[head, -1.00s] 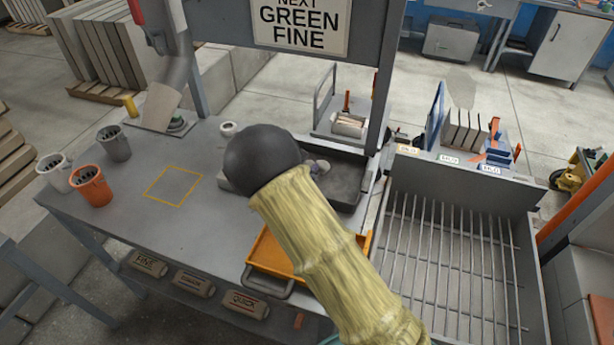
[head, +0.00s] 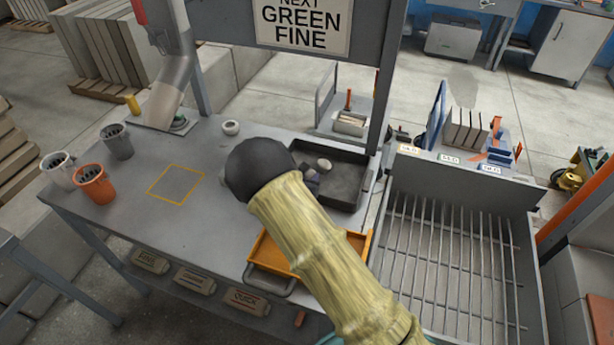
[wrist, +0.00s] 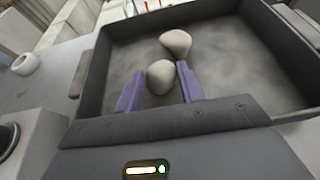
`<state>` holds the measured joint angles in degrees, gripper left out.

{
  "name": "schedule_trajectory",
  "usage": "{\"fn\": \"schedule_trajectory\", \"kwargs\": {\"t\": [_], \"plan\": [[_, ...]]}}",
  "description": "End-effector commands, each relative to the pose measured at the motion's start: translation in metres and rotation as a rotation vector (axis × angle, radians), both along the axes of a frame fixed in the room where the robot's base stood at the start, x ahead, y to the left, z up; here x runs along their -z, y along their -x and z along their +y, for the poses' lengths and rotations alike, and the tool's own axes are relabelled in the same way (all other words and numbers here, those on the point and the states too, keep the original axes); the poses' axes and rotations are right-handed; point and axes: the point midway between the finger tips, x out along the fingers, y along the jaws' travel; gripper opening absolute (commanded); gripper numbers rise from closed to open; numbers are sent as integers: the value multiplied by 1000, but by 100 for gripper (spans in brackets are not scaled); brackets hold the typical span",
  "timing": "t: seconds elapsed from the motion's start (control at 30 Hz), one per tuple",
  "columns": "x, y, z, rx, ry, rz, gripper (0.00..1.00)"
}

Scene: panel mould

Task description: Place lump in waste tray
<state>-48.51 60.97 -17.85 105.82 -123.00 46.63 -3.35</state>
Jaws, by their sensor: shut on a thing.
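My gripper (wrist: 159,80) has two purple fingers, shut on a pale, rounded lump (wrist: 160,84) over the dark tray. A second pale lump (wrist: 176,42) lies just beyond it in the tray; the wrist view does not clearly show whether the two touch. The dark grey tray (head: 352,207) stands at the back right of the bench in the head view. There, part of my gripper (head: 311,179) shows inside the tray beside a pale lump (head: 324,165). My arm hides the tray's left part. I see no label naming the waste tray.
An orange tray (head: 262,252) lies in front, partly behind my arm. A small white bowl (head: 231,128) stands behind left. Orange (head: 94,185) and grey cups stand at the far left. A yellow outlined square (head: 176,184) is bare. A barred grate (head: 455,250) is at right.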

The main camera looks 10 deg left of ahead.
Motion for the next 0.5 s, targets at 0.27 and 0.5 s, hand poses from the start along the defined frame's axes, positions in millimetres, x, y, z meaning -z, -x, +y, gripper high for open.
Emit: {"fn": "schedule_trajectory", "kwargs": {"t": [0.27, 0.5], "plan": [[2, 0, 0, 0, 0, 0, 60], [1, 0, 0, 0, 0, 0, 60]]}}
